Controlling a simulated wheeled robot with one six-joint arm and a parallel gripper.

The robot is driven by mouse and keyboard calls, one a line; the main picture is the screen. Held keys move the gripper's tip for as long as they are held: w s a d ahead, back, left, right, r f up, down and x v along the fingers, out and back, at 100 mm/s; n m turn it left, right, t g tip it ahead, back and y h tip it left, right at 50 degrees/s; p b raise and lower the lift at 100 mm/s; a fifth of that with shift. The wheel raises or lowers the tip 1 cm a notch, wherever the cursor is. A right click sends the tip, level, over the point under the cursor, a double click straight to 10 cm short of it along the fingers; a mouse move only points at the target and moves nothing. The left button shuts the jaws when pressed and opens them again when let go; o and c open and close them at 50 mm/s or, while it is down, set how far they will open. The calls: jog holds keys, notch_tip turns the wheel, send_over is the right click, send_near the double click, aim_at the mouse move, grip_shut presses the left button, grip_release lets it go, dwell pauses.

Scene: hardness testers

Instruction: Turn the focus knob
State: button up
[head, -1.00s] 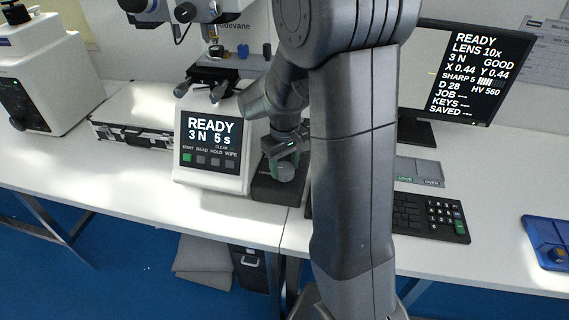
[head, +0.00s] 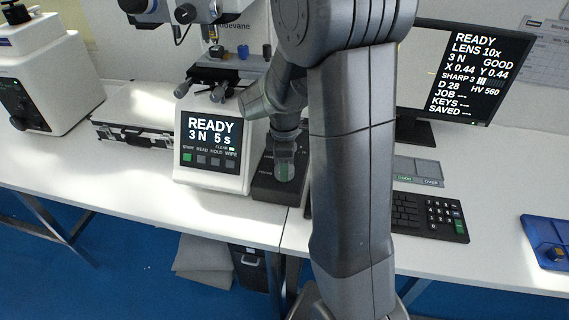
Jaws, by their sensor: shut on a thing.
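The focus knob (head: 285,176) stands on a dark box (head: 263,185) beside the tester's front panel (head: 210,153). Only part of the knob shows below and between the fingers. My gripper (head: 285,170) points down from above and is shut on the knob; its jaws are seen nearly edge-on. The panel reads READY, 3 N 5 s. The monitor (head: 463,70) at the right reads SHARP 3 with a short bar, GOOD and HV 560.
The tester's stage (head: 216,75) stands behind the panel. A silver case (head: 135,118) lies at the left. My arm hides the middle of the table.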

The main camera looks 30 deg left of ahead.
jog(key=n, duration=0.5)
jog(key=shift+n, duration=0.3)
jog(key=n, duration=0.4)
jog(key=shift+n, duration=0.3)
jog(key=o, duration=1)
notch_tip(320, 180, up, 14)
jog(key=shift+f+p, duration=0.1)
jog(key=shift+p, duration=0.2)
jog(key=shift+c, duration=0.5)
